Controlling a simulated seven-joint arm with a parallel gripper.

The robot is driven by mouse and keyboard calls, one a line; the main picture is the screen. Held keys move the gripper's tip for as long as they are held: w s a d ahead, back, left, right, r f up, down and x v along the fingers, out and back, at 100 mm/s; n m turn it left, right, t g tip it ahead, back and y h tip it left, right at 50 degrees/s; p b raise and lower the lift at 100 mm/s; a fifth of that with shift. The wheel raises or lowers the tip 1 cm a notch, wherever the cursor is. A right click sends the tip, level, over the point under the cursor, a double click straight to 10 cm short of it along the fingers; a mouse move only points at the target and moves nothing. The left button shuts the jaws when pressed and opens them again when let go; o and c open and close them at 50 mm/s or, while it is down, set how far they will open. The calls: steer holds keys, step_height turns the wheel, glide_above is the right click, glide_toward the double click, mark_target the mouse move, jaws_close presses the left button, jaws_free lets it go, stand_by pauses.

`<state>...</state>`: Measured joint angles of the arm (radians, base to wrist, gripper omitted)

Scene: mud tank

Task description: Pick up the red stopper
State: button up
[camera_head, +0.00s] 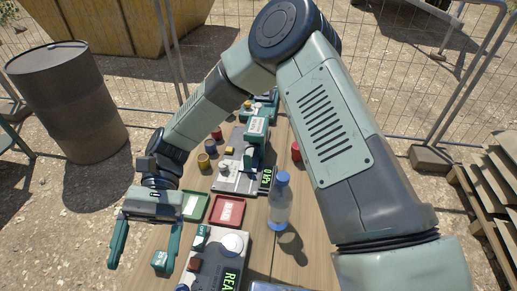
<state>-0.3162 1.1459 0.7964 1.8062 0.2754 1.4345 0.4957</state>
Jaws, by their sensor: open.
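A small red cylinder (217,132) stands near the left edge of the wooden table, behind a blue one (210,146) and a yellow one (203,161). Another red cylinder (296,151) stands right of the central device, close to my arm. I cannot tell which is the red stopper. My gripper (142,256) is open and empty at the front left, well nearer the camera than both red cylinders. Its fingers point down. A small labelled green-and-white block (160,260) shows near the right finger; its distance from the finger is unclear.
A clear bottle with a blue cap (281,203) stands right of a red tray (227,210) and a green tray (195,205). A device with a green display (221,262) fills the front. A green-and-grey machine (238,173) stands mid-table. A dark barrel (70,100) is off to the left.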

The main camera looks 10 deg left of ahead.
mark_target(297, 152)
steer(key=w+d+f+m+t+y, duration=0.2)
steer(key=w+m+t+y, duration=0.4)
steer(key=w+m+y, duration=0.55)
steer(key=w+d+f+m+t+y, duration=0.1)
steer(key=w+d+m+t+y, duration=0.1)
steer(key=w+m+t+y, duration=0.9)
steer(key=w+d+f+m+t+h, duration=0.3)
steer(key=w+d+f+m+t, duration=0.1)
steer(key=d, duration=0.4)
steer(key=w+d+f+m+t+h, duration=0.3)
steer(key=w+d+f+m+t, duration=0.1)
steer(key=w+d, duration=0.4)
steer(key=w+d+f+m+t+h, duration=0.3)
steer(key=w+d+f+m+t, duration=0.1)
steer(key=w+d+f+t, duration=0.2)
steer(key=shift+w+d+f+h, duration=0.15)
steer(key=shift+w+d+f, duration=0.15)
steer(key=shift+d, duration=0.3)
steer(key=shift+w+d+f+h, duration=0.15)
steer(key=shift+d+f, duration=0.1)
steer(key=shift+d, duration=0.3)
steer(key=x, duration=0.4)
steer(key=shift+w+f, duration=0.1)
steer(key=shift+w, duration=0.25)
steer(key=shift+x, duration=3)
steer(key=shift+d+f, duration=0.15)
steer(key=c, duration=1.1)
